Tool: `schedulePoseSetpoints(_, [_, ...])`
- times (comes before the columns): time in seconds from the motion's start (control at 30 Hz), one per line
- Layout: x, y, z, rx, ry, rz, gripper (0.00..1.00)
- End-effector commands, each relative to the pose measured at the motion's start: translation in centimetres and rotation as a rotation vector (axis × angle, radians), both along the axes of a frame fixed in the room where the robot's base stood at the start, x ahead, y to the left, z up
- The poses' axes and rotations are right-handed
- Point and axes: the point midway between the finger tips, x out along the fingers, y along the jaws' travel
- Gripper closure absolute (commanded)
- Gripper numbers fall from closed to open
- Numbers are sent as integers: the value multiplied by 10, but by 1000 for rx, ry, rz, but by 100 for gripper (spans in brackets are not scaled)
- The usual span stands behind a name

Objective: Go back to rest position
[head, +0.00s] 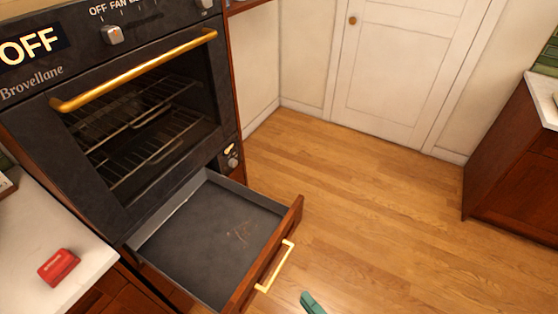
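A small teal tip (311,302) shows at the bottom edge of the head view, just right of the open drawer's brass handle. It looks like part of my gripper, but I cannot be sure. The rest of it is outside the picture, so its fingers and anything between them are hidden. It appears apart from the drawer handle.
An empty-looking drawer (205,232) stands pulled out below the black oven (130,95), its brass handle (275,266) facing the floor. A red item (58,267) lies on the left counter (35,222). The wooden floor (370,200) is clear toward the white door (395,60). A brown cabinet (520,165) stands right.

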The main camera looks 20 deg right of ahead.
Motion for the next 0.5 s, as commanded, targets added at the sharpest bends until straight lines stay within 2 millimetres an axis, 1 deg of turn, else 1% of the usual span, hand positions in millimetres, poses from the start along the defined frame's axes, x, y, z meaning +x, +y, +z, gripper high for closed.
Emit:
schedulePoseSetpoints(0.13, [0, 2, -3, -6, 11, 0, 69])
schedulePoseSetpoints(0.2, [-1, 7, -12, -27, 45, -3, 69])
schedulePoseSetpoints(0.27, [-3, 15, -26, -63, 98, -9, 69])
schedulePoseSetpoints(0.37, [-13, 32, -59, -170, 218, -23, 69])
schedulePoseSetpoints(0.4, [-19, 38, -72, -228, 268, -30, 69])
schedulePoseSetpoints(0.5, [-36, 51, -96, -390, 367, -47, 69])
